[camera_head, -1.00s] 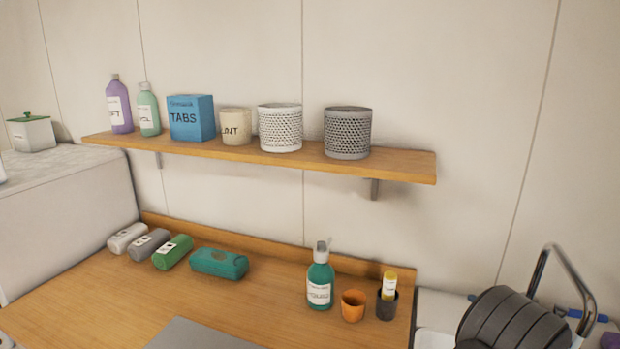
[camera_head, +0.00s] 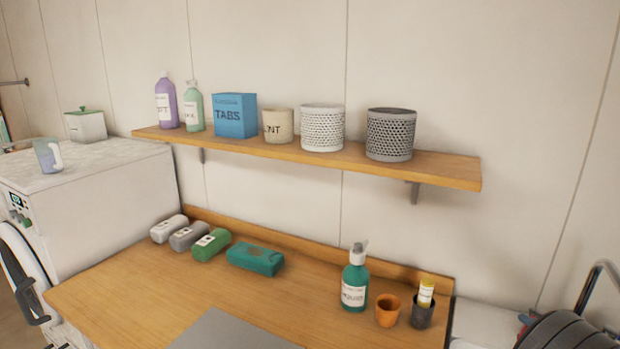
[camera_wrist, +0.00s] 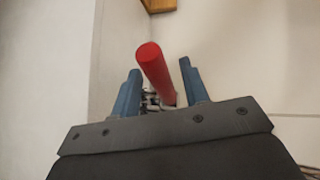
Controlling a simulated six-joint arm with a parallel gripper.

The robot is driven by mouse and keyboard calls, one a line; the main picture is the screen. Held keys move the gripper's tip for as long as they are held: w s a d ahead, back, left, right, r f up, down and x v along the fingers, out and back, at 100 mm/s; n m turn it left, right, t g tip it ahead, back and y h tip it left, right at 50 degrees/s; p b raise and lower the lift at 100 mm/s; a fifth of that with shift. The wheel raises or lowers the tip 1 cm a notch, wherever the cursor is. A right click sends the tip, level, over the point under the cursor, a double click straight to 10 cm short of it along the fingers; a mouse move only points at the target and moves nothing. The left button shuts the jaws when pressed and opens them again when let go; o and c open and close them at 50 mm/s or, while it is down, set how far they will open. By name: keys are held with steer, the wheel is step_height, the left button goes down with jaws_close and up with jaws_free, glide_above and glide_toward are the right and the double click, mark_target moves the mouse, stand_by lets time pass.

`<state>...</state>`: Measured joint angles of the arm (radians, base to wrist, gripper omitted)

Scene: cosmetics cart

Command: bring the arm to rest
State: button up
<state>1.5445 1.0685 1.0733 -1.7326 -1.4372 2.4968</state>
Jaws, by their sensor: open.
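My gripper (camera_wrist: 159,66) shows in the wrist view, its two blue fingers apart. A red cylinder (camera_wrist: 150,55) appears between the fingers, with a gap on each side near the tips. How far it lies beyond them, and where its lower end rests, I cannot tell. My gripper does not show in the head view.
A wooden shelf (camera_head: 440,172) holds bottles, a blue box (camera_head: 235,116) and baskets. On the counter (camera_head: 130,290) are rolled cloths, a teal pack (camera_head: 255,260), a pump bottle (camera_head: 354,280) and two cups. A white washer (camera_head: 110,215) stands left. The counter's front left is clear.

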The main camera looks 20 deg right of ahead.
steer(key=v, duration=1.4)
